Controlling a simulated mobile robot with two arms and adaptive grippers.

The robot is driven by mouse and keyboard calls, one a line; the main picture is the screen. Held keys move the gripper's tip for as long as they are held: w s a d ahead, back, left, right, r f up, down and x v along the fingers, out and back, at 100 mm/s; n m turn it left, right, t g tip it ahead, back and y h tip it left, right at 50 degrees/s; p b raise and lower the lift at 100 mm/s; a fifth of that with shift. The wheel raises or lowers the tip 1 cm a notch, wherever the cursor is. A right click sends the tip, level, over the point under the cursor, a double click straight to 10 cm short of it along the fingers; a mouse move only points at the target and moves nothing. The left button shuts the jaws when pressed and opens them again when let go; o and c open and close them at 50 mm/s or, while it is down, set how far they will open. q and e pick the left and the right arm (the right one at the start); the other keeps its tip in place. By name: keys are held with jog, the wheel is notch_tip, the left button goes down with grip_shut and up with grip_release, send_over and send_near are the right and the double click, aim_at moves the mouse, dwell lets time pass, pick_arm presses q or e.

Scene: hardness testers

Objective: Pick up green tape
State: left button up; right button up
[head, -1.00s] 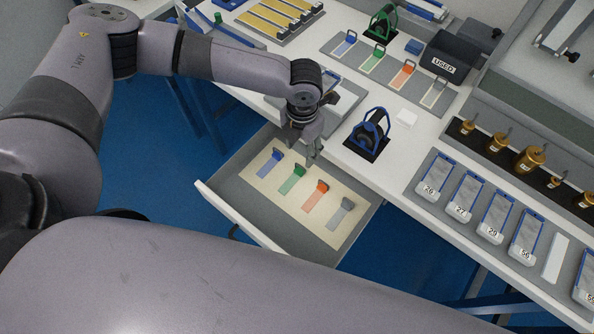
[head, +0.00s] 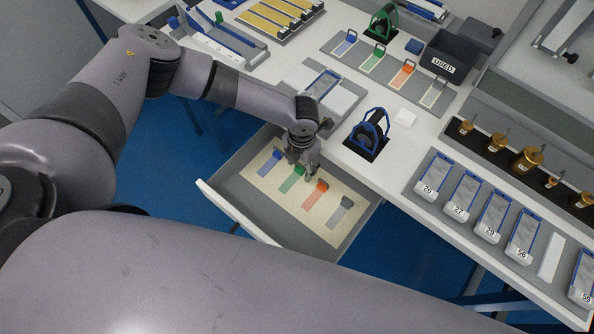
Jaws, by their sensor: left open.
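The green tape (head: 291,180) lies in the open drawer (head: 222,200), on a cream mat (head: 262,188), between the blue tape (head: 270,165) and the red tape (head: 315,195). A grey tape (head: 341,212) lies at the right end of the row. My left gripper (head: 304,172) is open, pointing down over the drawer at the upper end of the green tape. Its fingers are close to the green tape's tab; I cannot tell whether they touch it. My right gripper is not in view.
The white table (head: 385,165) stands above the drawer. On it are a blue-framed black holder (head: 369,134), a green-framed holder (head: 382,25), a box marked USED (head: 447,62), brass weights (head: 527,160) and several numbered trays (head: 464,197). Blue floor shows below.

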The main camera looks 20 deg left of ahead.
pick_arm(q)
jog(key=shift+c, duration=0.4)
jog(key=c, duration=0.8)
jog(key=shift+r, duration=0.1)
